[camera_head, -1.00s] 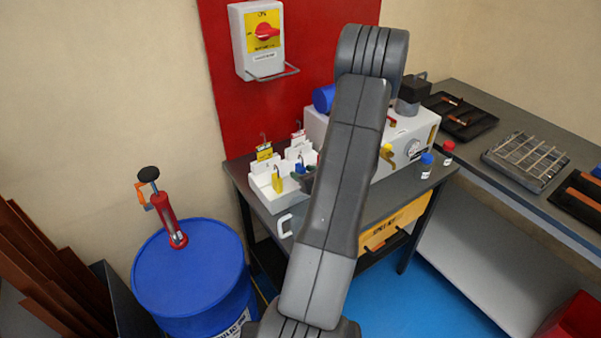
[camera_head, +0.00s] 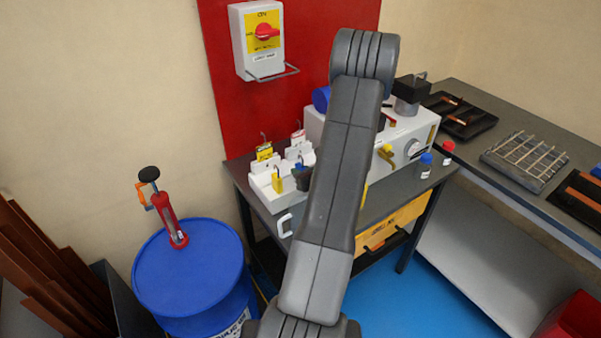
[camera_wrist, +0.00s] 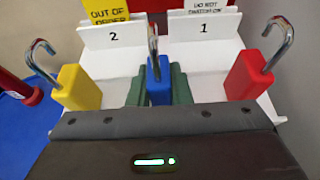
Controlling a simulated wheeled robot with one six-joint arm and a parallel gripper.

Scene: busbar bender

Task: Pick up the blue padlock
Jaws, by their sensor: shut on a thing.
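The blue padlock (camera_wrist: 158,82) stands upright at the middle of the wrist view, with its metal shackle up, between a yellow padlock and a red padlock. My gripper (camera_wrist: 158,92) is shut on the blue padlock, with its green fingers on either side of the body. The padlock is at the white rack (camera_wrist: 205,62); I cannot tell whether it still touches the rack. In the head view my gripper (camera_head: 302,180) shows only as a dark shape at the rack, partly hidden by my arm.
A yellow padlock (camera_wrist: 78,88) stands close on the left and a red padlock (camera_wrist: 247,75) close on the right. A grey machine (camera_head: 410,138) and small bottles (camera_head: 425,166) stand to the right on the table.

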